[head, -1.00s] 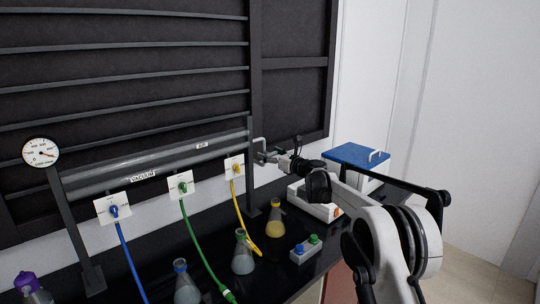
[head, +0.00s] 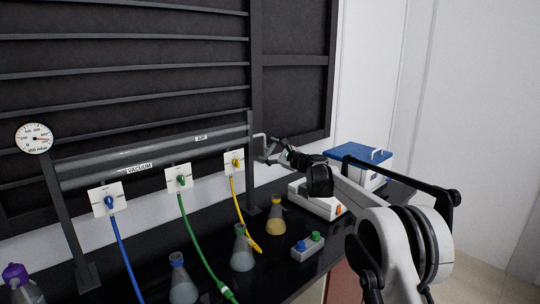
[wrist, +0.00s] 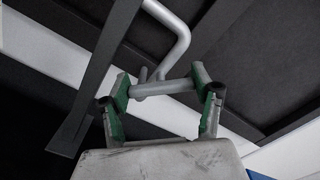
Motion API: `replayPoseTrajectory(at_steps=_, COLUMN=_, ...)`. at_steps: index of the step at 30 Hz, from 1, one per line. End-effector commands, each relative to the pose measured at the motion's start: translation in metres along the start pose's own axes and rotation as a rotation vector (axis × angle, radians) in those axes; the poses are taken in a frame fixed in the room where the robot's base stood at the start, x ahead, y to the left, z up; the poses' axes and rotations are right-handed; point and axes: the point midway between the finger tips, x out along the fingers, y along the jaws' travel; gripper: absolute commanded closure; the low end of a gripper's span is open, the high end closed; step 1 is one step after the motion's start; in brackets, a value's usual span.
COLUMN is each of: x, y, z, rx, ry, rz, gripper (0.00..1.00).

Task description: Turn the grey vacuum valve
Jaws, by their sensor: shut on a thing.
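The grey vacuum valve is a short bar handle (wrist: 168,87) joined to a bent grey pipe (wrist: 180,40) in the wrist view. In the head view, the bent pipe (head: 261,136) comes off the right end of the long grey vacuum manifold (head: 150,158). My gripper (wrist: 160,87) is shut on the valve handle, with a green-padded finger at each end of the bar. In the head view my gripper (head: 271,150) is at the manifold's right end, and the handle is largely hidden by the fingers.
A round gauge (head: 34,138) stands at the manifold's left end. Blue (head: 110,202), green (head: 182,180) and yellow (head: 237,162) hose valves hang below. Several flasks and a two-button box (head: 308,246) stand on the black bench. A blue-topped box (head: 357,155) is behind my arm.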

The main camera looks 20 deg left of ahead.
Motion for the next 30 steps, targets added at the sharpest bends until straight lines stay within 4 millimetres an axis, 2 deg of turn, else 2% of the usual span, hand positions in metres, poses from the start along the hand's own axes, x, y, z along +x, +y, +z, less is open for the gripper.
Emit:
replayPoseTrajectory(at_steps=18, x=-0.0001, y=0.0033, z=-0.0017, rx=-0.531, ry=0.000, rz=0.001, gripper=0.66)
replayPoseTrajectory(at_steps=30, x=-0.0001, y=0.0035, z=-0.0016, rx=-0.688, ry=0.000, rz=0.001, gripper=0.66)
